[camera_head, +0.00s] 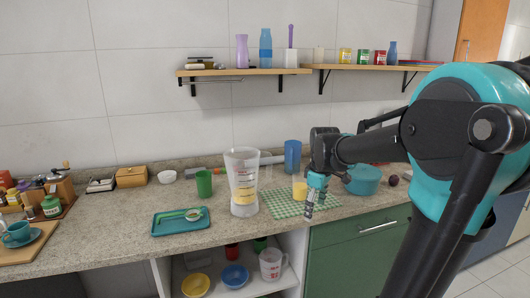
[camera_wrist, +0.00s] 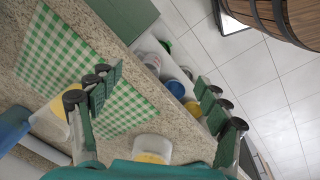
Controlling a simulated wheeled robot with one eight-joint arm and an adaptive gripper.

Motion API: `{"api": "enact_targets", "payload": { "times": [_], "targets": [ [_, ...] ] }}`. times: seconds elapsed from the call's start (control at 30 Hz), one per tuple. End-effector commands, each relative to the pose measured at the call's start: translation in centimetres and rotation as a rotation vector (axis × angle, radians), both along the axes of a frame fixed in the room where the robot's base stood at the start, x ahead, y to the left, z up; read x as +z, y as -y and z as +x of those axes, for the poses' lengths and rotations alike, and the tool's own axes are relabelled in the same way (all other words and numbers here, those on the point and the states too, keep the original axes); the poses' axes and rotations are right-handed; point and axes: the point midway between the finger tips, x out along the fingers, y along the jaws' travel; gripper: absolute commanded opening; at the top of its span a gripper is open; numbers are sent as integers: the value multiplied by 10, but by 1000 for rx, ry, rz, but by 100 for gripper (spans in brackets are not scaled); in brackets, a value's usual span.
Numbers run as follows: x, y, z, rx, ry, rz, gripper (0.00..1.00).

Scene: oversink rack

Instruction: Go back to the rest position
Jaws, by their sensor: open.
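My gripper (camera_head: 311,197) is raised over the right part of the green checked cloth on the stone counter, in front of a small yellow-and-white cup (camera_head: 299,187). In the wrist view my gripper (camera_wrist: 155,92) has its two dark fingers spread wide apart with nothing between them. The checked cloth (camera_wrist: 62,55) lies beyond the left finger there. My arm comes in from the right of the head view and hides part of the counter.
A tall clear blender jug (camera_head: 242,182), a green cup (camera_head: 204,184) and a teal tray (camera_head: 180,221) stand left of the cloth. A teal pot (camera_head: 363,179) is close on the right. Wall shelves (camera_head: 245,72) run above. Bowls sit in the open cabinet below.

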Motion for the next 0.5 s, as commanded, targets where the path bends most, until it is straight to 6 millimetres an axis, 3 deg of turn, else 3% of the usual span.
{"api": "enact_targets", "payload": {
  "times": [0.3, 0.5],
  "targets": [
    [-106, 19, -109, -625, 149, 133, 77],
    [-145, 24, -156, -885, 205, 216, 77]
  ]
}}
